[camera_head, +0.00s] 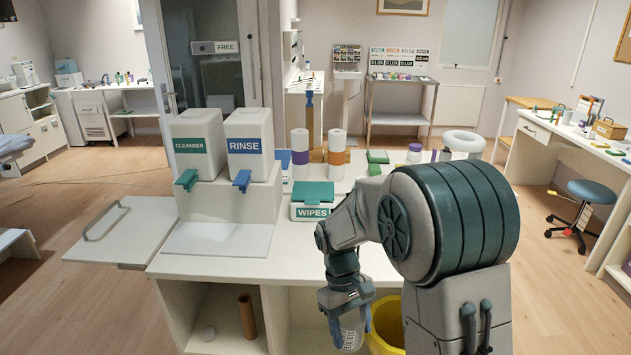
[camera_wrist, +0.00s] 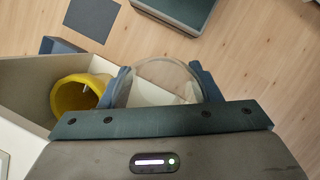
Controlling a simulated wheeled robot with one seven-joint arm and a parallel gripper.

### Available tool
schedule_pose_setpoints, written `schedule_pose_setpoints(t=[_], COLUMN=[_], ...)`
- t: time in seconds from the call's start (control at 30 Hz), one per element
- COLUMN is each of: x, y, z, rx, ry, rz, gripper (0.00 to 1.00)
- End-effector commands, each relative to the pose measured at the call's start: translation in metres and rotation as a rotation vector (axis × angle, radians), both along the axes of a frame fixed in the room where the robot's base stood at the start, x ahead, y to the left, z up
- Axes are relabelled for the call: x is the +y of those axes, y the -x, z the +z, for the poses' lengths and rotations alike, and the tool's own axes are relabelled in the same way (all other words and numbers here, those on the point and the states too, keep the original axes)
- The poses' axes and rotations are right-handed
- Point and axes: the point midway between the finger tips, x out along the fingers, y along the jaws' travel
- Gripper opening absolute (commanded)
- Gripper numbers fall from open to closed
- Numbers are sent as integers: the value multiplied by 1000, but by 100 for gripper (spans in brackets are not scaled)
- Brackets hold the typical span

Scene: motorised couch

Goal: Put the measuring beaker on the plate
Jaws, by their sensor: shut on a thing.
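The clear measuring beaker (camera_head: 350,334) with white markings hangs below my gripper (camera_head: 346,308), in front of the white counter. In the wrist view the beaker's round rim (camera_wrist: 166,72) sits between the two blue fingers of my gripper (camera_wrist: 165,88), which is shut on it. The beaker is in the air, below the countertop's height and beside a yellow bin. A flat white plate-like surface (camera_head: 218,240) lies in front of the two dispensers on the counter. I cannot tell for sure whether this is the task's plate.
CLEANSER (camera_head: 195,146) and RINSE (camera_head: 250,146) containers stand on a white stepped stand. A WIPES box (camera_head: 312,204) sits right of it. A pull-out board (camera_head: 125,232) juts left. The yellow bin (camera_head: 388,322) stands under my arm; it also shows in the wrist view (camera_wrist: 68,98).

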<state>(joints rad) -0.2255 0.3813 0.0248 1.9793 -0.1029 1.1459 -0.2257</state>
Motion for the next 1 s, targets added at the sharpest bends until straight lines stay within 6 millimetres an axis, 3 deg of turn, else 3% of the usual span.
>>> schedule_pose_setpoints(t=[0.3, 0.5, 1.0], x=[-50, -70, -73], y=[-48, -60, -63], z=[-79, -109, -116], rx=[14, 17, 16], ry=[13, 22, 24], rz=[-368, -499, -529], gripper=[34, 34, 34])
